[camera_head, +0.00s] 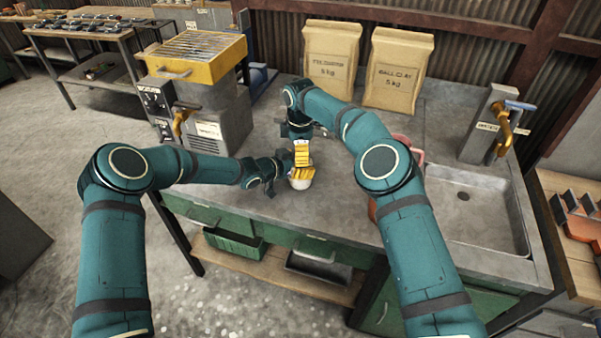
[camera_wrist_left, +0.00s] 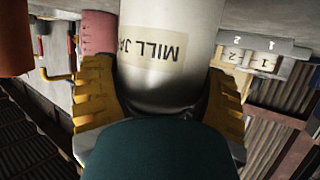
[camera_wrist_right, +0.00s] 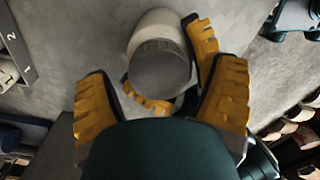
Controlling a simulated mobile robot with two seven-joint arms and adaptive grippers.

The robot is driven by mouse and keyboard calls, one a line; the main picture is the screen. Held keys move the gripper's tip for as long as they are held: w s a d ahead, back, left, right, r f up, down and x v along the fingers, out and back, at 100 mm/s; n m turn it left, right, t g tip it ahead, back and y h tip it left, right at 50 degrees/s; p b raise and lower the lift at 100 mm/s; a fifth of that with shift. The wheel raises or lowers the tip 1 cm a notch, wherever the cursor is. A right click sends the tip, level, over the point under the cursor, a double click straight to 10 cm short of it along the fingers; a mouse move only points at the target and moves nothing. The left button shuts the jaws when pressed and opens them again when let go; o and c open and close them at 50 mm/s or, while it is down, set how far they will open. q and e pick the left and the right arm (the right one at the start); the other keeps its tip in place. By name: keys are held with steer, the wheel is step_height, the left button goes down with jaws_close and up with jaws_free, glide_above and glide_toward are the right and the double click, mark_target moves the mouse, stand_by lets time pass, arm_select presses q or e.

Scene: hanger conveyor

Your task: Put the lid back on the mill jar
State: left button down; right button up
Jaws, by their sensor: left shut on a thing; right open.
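The pale mill jar (camera_head: 301,183) stands on the grey counter near its front edge; its label shows upside down in the left wrist view (camera_wrist_left: 165,48). My left gripper (camera_head: 298,172) is shut around the jar's side. A grey round lid (camera_wrist_right: 160,68) appears at the jar's top end in the right wrist view; I cannot tell whether it is fully seated. My right gripper (camera_head: 302,150) is open just above the jar, its fingers apart on either side of the lid and not visibly touching it. In the head view the fingers hide the lid.
Two clay bags (camera_head: 331,55) stand at the back of the counter. A sink (camera_head: 475,212) with a brass tap (camera_head: 505,130) is on the right. A pink container (camera_head: 408,148) is partly hidden behind my right arm. A yellow-topped machine (camera_head: 195,58) stands at the left.

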arm_select(q)
steer(key=shift+s+f, duration=0.1)
steer(key=shift+f, duration=0.15)
arm_select(e)
steer(key=shift+r, duration=2.3)
steer(key=shift+o, duration=1.3)
step_height(320, 180, up, 8)
steer(key=shift+f, duration=0.25)
